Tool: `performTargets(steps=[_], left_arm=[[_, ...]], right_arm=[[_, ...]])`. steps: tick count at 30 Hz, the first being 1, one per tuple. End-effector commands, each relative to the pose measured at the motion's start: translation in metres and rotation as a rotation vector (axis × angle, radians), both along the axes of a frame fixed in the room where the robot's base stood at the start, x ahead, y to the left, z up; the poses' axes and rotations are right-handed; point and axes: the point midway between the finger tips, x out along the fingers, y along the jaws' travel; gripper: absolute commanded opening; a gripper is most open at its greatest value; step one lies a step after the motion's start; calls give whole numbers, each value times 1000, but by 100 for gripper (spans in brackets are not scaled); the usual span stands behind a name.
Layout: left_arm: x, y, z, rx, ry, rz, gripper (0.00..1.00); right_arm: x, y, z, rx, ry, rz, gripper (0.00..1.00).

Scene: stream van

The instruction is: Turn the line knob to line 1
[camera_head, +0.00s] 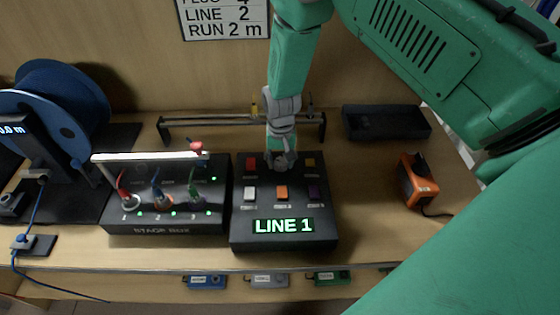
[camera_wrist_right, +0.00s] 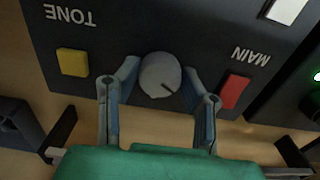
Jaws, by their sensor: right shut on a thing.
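The line knob (camera_wrist_right: 160,75) is a round grey knob with a dark pointer mark, on the far edge of a black control box (camera_head: 240,215). The box's green display (camera_head: 283,226) reads LINE 1. My right gripper (camera_head: 282,160) comes down over the knob from behind and hides most of it in the head view. In the right wrist view, the fingers of the right gripper (camera_wrist_right: 160,80) stand on both sides of the knob and are shut on it. The pointer mark points to the lower right in that view. My left gripper is not in view.
A black stage box (camera_head: 165,228) with jacks and a white bar stands left of the control box. A cable reel (camera_head: 60,95) is at far left. A low rack (camera_head: 180,125), a black tray (camera_head: 385,122) and an orange device (camera_head: 417,180) stand around. Coloured buttons flank the knob.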

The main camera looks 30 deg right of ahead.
Motion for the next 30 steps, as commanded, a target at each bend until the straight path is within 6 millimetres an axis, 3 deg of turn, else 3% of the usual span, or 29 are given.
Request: performTargets(steps=[13, 14, 15, 25, 30], left_arm=[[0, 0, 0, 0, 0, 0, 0], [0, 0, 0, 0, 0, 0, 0], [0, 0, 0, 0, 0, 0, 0], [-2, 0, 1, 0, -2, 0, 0], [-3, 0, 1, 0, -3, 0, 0]], right_arm=[[6, -1, 3, -2, -17, 8, 7], [6, -1, 3, -2, -17, 8, 42], [6, -1, 3, -3, -17, 8, 55], [2, 0, 3, -1, -8, 8, 55], [3, 0, 20, -1, -9, 8, 55]])
